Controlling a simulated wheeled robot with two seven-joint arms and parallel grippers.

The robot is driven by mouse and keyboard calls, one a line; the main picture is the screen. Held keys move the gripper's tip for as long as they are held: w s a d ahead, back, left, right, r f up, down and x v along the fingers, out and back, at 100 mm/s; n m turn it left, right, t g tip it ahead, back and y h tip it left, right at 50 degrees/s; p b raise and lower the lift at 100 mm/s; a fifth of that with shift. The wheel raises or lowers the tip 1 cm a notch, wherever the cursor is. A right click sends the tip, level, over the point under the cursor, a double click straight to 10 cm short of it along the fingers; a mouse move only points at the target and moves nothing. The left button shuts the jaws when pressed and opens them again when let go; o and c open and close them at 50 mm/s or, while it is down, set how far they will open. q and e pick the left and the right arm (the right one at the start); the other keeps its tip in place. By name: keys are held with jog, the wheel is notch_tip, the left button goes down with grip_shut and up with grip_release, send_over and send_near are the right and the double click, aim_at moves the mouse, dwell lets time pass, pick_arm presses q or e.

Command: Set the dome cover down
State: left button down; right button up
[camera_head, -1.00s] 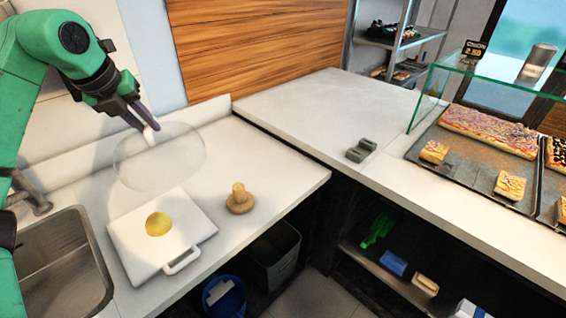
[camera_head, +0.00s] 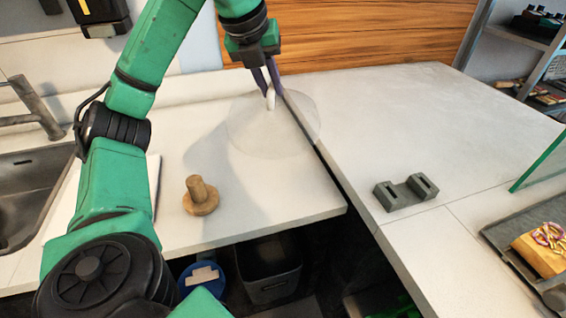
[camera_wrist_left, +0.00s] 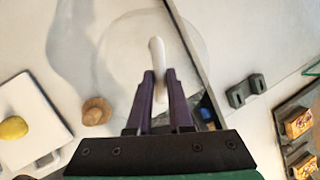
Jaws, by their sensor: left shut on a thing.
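The clear dome cover (camera_head: 250,135) hangs below my left gripper (camera_head: 269,93), which is shut on the dome's white knob. In the head view the dome appears over the far right part of the sink-side counter, across the dark gap beside the other counter. In the left wrist view the dome (camera_wrist_left: 125,50) is a faint see-through round, and the white handle (camera_wrist_left: 158,65) sits between the purple fingers of my left gripper (camera_wrist_left: 159,82). Whether the rim touches the counter is hard to tell. My right gripper is not in view.
A wooden press (camera_head: 200,197) stands on the counter (camera_head: 270,205). A grey two-slot block (camera_head: 405,192) sits on the right counter. A white board (camera_wrist_left: 32,125) with a yellow ball (camera_wrist_left: 13,128) lies at left.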

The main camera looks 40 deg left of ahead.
aim_at(258, 116)
pick_arm(q)
notch_tip(258, 116, down, 15)
jog(key=b, duration=0.5)
jog(key=shift+w, duration=0.25)
jog(key=c, duration=0.8)
grip_release()
jog(key=shift+f, duration=0.1)
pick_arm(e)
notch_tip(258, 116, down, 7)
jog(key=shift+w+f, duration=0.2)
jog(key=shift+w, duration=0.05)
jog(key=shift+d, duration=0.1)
pick_arm(q)
jog(key=p+v, duration=0.4)
jog(key=v, duration=0.8)
jog(key=shift+d+r, duration=0.1)
jog(key=shift+r, duration=0.15)
jog(key=shift+f, duration=0.1)
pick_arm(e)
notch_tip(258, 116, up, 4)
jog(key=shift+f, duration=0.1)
